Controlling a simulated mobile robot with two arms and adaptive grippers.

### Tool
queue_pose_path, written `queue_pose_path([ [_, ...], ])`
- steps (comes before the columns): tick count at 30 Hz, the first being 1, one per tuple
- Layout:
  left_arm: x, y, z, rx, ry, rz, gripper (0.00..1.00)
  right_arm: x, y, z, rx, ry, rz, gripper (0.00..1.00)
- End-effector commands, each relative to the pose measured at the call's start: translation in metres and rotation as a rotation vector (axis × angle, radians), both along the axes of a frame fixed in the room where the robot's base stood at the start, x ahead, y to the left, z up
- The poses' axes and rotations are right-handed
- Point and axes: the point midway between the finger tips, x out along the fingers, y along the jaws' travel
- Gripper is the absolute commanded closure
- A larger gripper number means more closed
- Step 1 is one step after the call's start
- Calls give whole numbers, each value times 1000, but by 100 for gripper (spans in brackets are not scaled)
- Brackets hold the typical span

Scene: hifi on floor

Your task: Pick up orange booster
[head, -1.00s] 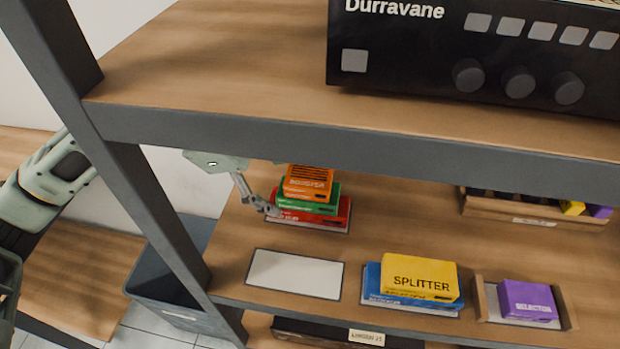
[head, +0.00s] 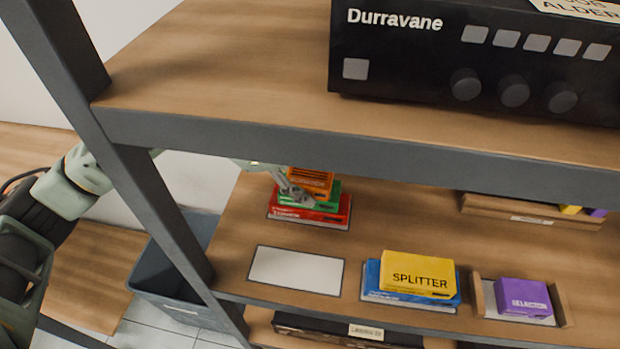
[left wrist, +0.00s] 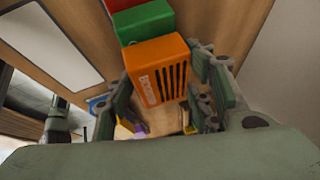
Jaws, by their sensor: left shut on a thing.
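The orange booster (head: 312,183) is a small box on top of a green box (head: 322,200) and a red box (head: 306,214), stacked on the lower shelf under the front beam. My left gripper (head: 290,187) reaches in under the beam from the left and is shut on the orange booster. In the left wrist view the orange box (left wrist: 158,72) lies between the two fingers, with the green box (left wrist: 146,22) beyond it. I cannot tell whether it still touches the green box. The beam hides the gripper's upper part. My right gripper is not in view.
A blank white card (head: 296,272) lies in front of the stack. To the right are a yellow splitter box (head: 418,274) on a blue box (head: 374,280), and a purple box (head: 523,297) in a wooden holder. A dark hi-fi unit (head: 470,55) stands above. A grey bin (head: 176,285) is below left.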

Motion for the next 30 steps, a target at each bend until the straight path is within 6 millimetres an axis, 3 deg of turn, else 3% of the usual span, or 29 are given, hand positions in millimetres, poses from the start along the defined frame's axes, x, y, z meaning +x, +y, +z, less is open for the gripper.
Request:
queue_pose_path([
  [8,0,0,0,0,-1,0,82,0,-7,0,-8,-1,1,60],
  [20,1,0,6,-1,-4,0,82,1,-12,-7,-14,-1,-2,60],
  [30,-10,59,4,2,-2,5,82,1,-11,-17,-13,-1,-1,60],
])
